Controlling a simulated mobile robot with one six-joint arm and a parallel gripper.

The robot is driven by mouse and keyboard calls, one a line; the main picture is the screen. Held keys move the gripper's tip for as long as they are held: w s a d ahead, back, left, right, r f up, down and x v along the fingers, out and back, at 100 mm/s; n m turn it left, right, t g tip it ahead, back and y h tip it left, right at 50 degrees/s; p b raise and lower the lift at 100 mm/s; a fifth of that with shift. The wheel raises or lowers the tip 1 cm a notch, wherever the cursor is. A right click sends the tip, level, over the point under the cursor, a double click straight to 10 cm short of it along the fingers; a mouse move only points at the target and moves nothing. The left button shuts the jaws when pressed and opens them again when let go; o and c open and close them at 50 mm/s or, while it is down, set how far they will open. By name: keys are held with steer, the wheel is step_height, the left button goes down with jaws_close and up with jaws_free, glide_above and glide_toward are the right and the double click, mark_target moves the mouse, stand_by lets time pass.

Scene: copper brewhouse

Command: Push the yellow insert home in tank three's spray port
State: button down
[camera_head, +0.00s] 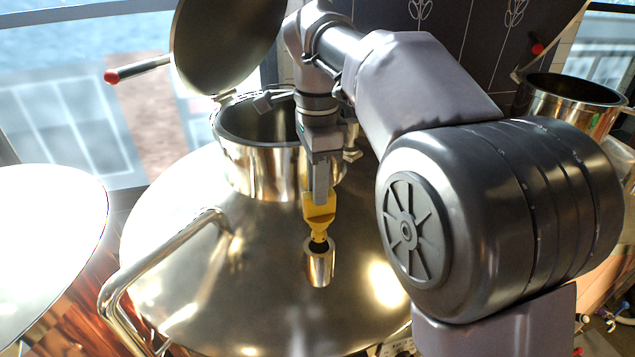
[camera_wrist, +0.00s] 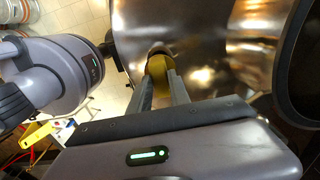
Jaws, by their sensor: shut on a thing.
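The yellow insert (camera_head: 319,214) is upright between the jaws of my gripper (camera_head: 320,194). Its narrow lower end is at the mouth of the spray port (camera_head: 319,264), a short metal tube on the tank's domed top (camera_head: 230,280). Most of the insert's body stands above the rim; I cannot tell how far the tip is inside. In the wrist view, my gripper's two fingers (camera_wrist: 163,82) close on the insert (camera_wrist: 158,66), and the port (camera_wrist: 160,49) shows as a rim just beyond it.
The tank's open manway (camera_head: 250,172) stands behind the port, its lid (camera_head: 225,45) raised. A bent metal handrail (camera_head: 150,270) runs along the dome's left side. Another shiny tank (camera_head: 45,245) is at the far left. An open vessel (camera_head: 570,95) is at the back right.

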mark_target(318, 218)
steer(key=shift+f+b, duration=3.45)
steer(key=shift+f, duration=0.7)
steer(key=c, duration=1.1)
jaws_free()
steer(key=shift+c, duration=0.2)
steer(key=shift+r, duration=0.1)
step_height(318, 218, up, 5)
steer(key=p, duration=0.5)
steer(key=shift+r, duration=0.1)
steer(key=shift+f, duration=0.2)
